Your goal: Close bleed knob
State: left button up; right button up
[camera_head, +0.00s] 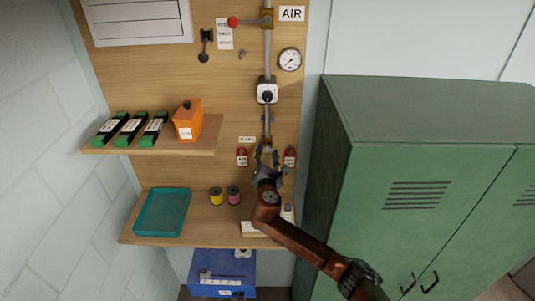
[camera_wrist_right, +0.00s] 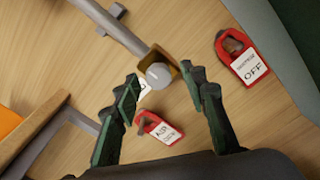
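The bleed knob (camera_wrist_right: 158,75) is a round grey knob on a brass-coloured block at the end of a grey pipe, on the wooden board. In the head view my right gripper covers most of it, just right of a small white label (camera_head: 247,139). My right gripper (camera_head: 267,154) is at the lower end of the vertical pipe. In the right wrist view its two dark green fingers (camera_wrist_right: 166,84) are spread apart, with the knob showing between and beyond their tips. Nothing is held, and I cannot tell any contact. My left gripper is not in view.
Red lock tags hang at the left (camera_head: 242,157) and right (camera_head: 290,156) of the gripper. A shelf (camera_head: 205,147) with an orange box (camera_head: 187,121) is to the left. A green cabinet (camera_head: 400,110) stands close on the right. A lower shelf holds a teal tray (camera_head: 137,229).

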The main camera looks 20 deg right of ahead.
jog(key=v, duration=1.2)
jog(key=shift+d, duration=0.1)
